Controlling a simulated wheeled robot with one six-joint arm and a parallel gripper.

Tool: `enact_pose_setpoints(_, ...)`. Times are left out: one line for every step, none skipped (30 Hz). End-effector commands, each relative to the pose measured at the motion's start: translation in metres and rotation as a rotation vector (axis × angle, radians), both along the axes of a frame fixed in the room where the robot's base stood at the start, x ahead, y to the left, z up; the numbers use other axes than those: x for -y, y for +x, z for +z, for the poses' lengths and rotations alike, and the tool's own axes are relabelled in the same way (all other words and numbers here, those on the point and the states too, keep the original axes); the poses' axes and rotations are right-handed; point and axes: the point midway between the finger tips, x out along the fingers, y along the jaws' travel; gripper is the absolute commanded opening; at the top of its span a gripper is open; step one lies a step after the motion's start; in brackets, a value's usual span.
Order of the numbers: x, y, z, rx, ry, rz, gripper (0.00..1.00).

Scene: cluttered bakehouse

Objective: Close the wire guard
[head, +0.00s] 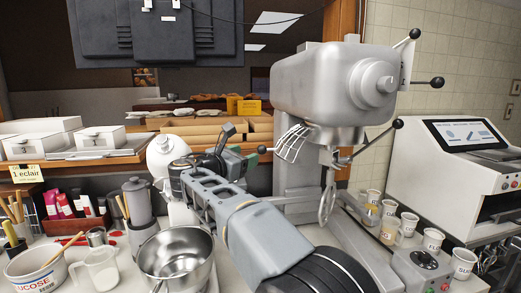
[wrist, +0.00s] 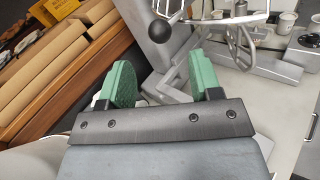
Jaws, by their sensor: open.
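The wire guard (head: 291,142) is a small cage of pale wires hanging under the left side of the grey mixer's head (head: 325,85). It appears swung out to the left, off the whisk (head: 327,200). In the wrist view, wires that look like the guard (wrist: 222,14) show at the top edge, partly cut off. My gripper (head: 246,141) is left of the guard and apart from it. In the wrist view its green fingers (wrist: 163,76) are spread, with nothing between them. A black ball knob (wrist: 160,31) shows just beyond the fingertips.
A steel bowl (head: 176,254) stands on the counter in front. Several paper cups (head: 409,224) stand right of the mixer, near a white machine (head: 455,165). A white jug (head: 101,268) and utensil pots are at left. Wooden shelves with boxes stand behind.

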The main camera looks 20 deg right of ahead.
Motion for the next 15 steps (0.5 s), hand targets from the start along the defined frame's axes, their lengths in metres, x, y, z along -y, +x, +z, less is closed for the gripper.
enact_pose_setpoints(0.01, 0.005, 0.001, -0.001, 0.0, -0.004, 0.58)
enact_pose_setpoints(0.015, 0.008, 0.001, -0.001, 0.0, -0.004, 0.58)
enact_pose_setpoints(0.022, 0.012, 0.001, -0.001, 0.0, -0.003, 0.58)
enact_pose_setpoints(0.027, 0.014, 0.001, -0.001, 0.0, -0.004, 0.58)
enact_pose_setpoints(0.03, 0.017, 0.001, -0.002, 0.001, -0.002, 0.58)
enact_pose_setpoints(0.036, 0.02, 0.001, -0.002, 0.001, -0.003, 0.58)
enact_pose_setpoints(0.04, 0.023, 0.001, -0.002, 0.001, -0.003, 0.58)
enact_pose_setpoints(0.044, 0.025, 0.001, -0.001, 0.001, -0.001, 0.58)
enact_pose_setpoints(0.049, 0.027, 0.001, 0.0, 0.002, -0.002, 0.58)
enact_pose_setpoints(0.052, 0.029, 0.001, 0.0, 0.002, -0.002, 0.58)
enact_pose_setpoints(0.054, 0.031, 0.001, -0.001, 0.001, -0.001, 0.58)
enact_pose_setpoints(0.057, 0.033, 0.0, -0.001, 0.001, -0.001, 0.58)
enact_pose_setpoints(0.06, 0.034, 0.0, -0.001, 0.001, -0.001, 0.58)
enact_pose_setpoints(0.062, 0.035, 0.0, 0.0, 0.002, -0.001, 0.58)
enact_pose_setpoints(0.064, 0.036, 0.0, 0.0, 0.001, 0.0, 0.58)
